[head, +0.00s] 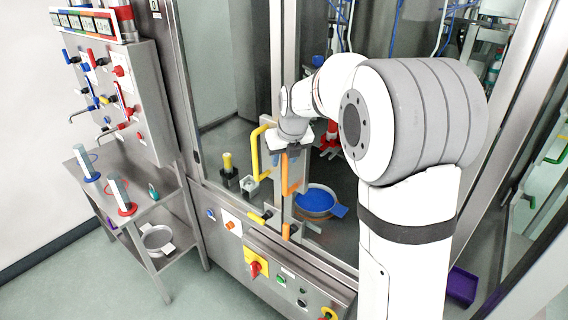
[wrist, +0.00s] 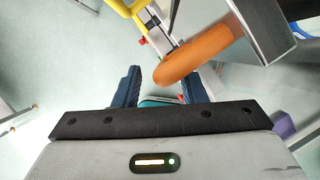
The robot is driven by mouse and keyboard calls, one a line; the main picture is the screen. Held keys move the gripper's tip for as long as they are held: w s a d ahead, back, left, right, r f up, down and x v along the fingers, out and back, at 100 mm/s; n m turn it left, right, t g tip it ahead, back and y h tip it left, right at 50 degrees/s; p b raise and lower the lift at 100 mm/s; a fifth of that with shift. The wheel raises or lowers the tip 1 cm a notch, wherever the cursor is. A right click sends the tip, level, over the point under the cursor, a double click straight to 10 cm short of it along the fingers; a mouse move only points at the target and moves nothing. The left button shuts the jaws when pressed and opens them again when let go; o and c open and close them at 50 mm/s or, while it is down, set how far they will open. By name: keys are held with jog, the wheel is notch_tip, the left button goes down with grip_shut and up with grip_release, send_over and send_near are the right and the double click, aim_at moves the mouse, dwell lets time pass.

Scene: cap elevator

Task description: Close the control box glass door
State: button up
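The control box (head: 265,265) is a steel cabinet with glass above a lower panel of knobs and buttons in the head view. An orange handle (head: 288,178) and a yellow handle (head: 255,150) stand upright at the middle of its front. I cannot tell how far the glass door stands open. My gripper (head: 291,146) is at the upper part of the orange handle. The orange handle (wrist: 198,56) lies just beyond the fingers, mostly to the right. Contact is unclear.
A blue-filled round pan (head: 316,202) and a yellow-topped post (head: 228,165) are inside the cabinet. A steel side table (head: 125,210) and a valve panel (head: 110,90) stand left. Floor (head: 75,280) is clear at front left. My arm hides the cabinet's right part.

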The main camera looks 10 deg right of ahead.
jog(key=shift+b+v, duration=0.45)
jog(key=shift+v, duration=2.25)
jog(key=shift+a, duration=0.1)
jog(key=shift+s, duration=0.1)
jog(key=s+d+f+n+b, duration=0.1)
jog(key=s+f+n, duration=0.2)
jog(key=s+n, duration=0.7)
jog(key=s+d+f+n+b, duration=0.2)
jog(key=s+f+n, duration=0.2)
jog(key=s+n, duration=0.6)
jog(key=s+d+f+n+g+h+b, duration=0.1)
jog(key=s+f+n+b, duration=0.1)
jog(key=s+n, duration=0.8)
jog(key=f+n, duration=0.1)
jog(key=n, duration=0.2)
jog(key=shift+s+d+f+n, duration=0.25)
jog(key=shift+s+n, duration=0.05)
jog(key=shift+s, duration=0.05)
